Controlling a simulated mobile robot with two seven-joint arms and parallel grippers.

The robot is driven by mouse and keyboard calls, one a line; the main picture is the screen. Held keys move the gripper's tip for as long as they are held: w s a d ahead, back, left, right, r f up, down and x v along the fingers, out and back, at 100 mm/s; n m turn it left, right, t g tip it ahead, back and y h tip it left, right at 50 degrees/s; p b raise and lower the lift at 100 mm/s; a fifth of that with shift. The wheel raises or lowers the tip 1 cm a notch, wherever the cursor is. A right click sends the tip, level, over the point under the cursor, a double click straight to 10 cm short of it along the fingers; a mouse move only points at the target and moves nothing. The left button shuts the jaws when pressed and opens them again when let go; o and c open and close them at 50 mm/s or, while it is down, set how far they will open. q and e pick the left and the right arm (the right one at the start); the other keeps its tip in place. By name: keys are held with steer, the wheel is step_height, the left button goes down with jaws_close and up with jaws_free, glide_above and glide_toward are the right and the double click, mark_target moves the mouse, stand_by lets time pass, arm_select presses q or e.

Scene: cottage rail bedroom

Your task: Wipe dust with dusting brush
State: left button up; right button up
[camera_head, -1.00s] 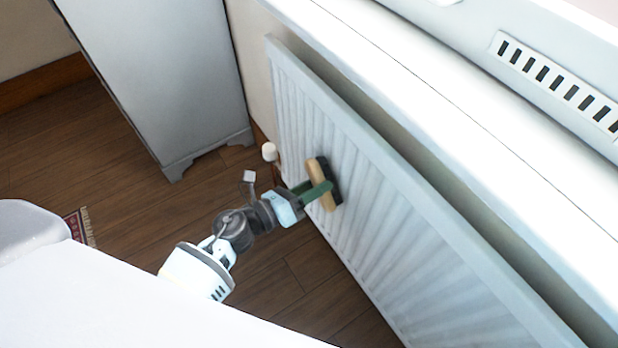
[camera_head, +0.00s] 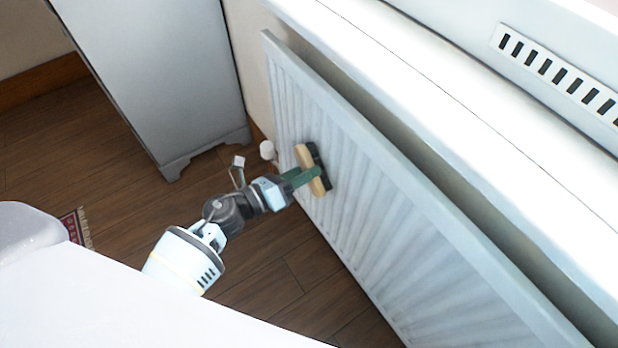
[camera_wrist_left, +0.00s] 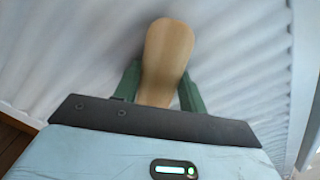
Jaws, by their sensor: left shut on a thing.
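The dusting brush (camera_head: 308,170) has a tan wooden body and dark bristles that face the white ribbed radiator (camera_head: 400,240). Its bristles appear to be against the radiator's front, towards its far left end. My left gripper (camera_head: 316,174) has green fingers and is shut on the brush. In the left wrist view the brush's wooden body (camera_wrist_left: 167,55) sits between the two green fingers, with the radiator's ribs behind it. Greyish patches show on the radiator's ribs; I cannot tell for sure which are dust. The bristles are hidden in the wrist view. My right gripper is not in view.
A white sill (camera_head: 430,100) runs above the radiator. A white valve knob (camera_head: 267,150) is at the radiator's far end, near a white cabinet (camera_head: 160,80). The wooden floor (camera_head: 120,190) is mostly clear, with a patterned rug edge (camera_head: 78,228) at the left.

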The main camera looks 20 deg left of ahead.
arm_select(q)
steer(key=shift+a, duration=0.1)
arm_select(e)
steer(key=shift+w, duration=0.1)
arm_select(q)
steer(key=v, duration=0.6)
stand_by(0.4)
steer(key=v, duration=0.3)
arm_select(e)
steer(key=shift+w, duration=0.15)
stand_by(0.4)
arm_select(q)
steer(key=shift+w, duration=0.1)
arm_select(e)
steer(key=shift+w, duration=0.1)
